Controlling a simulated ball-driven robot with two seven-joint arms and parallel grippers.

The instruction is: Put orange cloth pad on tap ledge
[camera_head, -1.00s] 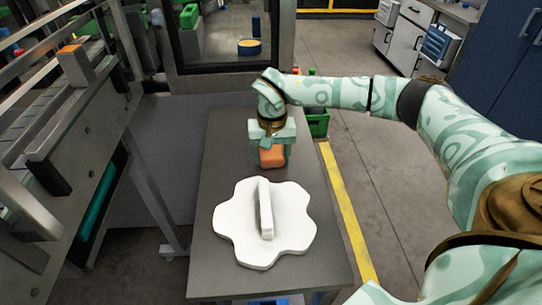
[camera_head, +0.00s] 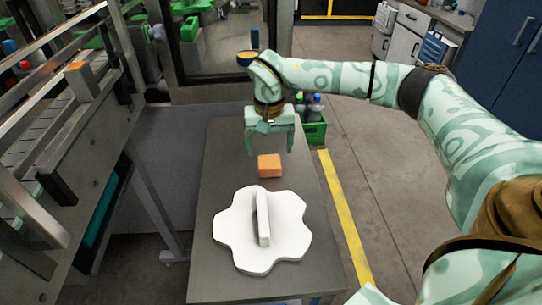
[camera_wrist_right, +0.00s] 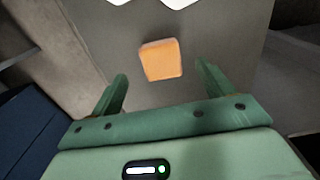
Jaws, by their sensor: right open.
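The orange cloth pad (camera_head: 269,166) is a small block-like piece lying on the grey table, just behind a white lobed plate with an upright bar. My right gripper (camera_head: 270,151) is open and empty, just behind and above the pad, with its fingers pointing down. In the right wrist view the pad (camera_wrist_right: 161,60) lies beyond the spread fingertips, with none of it gripped. My left gripper is not in view. I cannot tell for sure which surface is the tap ledge.
The white lobed plate (camera_head: 285,245) takes up the front of the grey table (camera_head: 215,170). A railed machine (camera_head: 90,150) stands close on the left. A green crate with bottles (camera_head: 315,130) stands behind right. Floor with a yellow line (camera_head: 345,215) is clear on the right.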

